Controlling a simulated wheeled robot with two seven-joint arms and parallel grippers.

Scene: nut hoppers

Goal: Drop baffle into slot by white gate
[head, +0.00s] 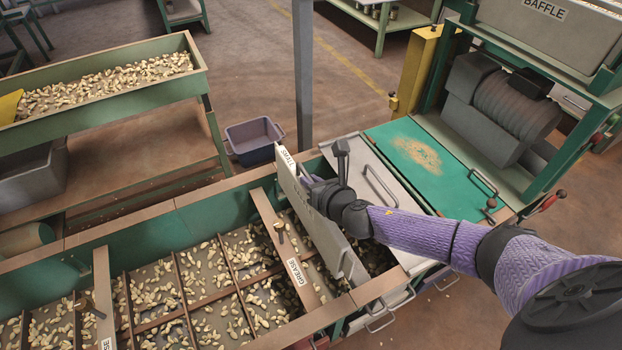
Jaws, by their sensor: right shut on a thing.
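My right gripper (318,187) is shut on a long pale grey baffle (315,225), reaching it from the right. The baffle stands on edge, slanted across the right end of the green nut hopper (206,208), with a small printed label at its far end and a handle near its near end. Its lower edge is partly hidden, so I cannot tell whether it sits in a slot. A pale panel with a bar handle (380,185), perhaps the white gate, lies just right of it. My left gripper is not in view.
A tan board labelled GREASE (284,250) crosses the hopper left of the baffle. Thin brown dividers and nuts fill the rest. A second nut trough (110,115) stands at upper left, a grey post (303,75) behind. A green-topped table (415,150) and machine are at right.

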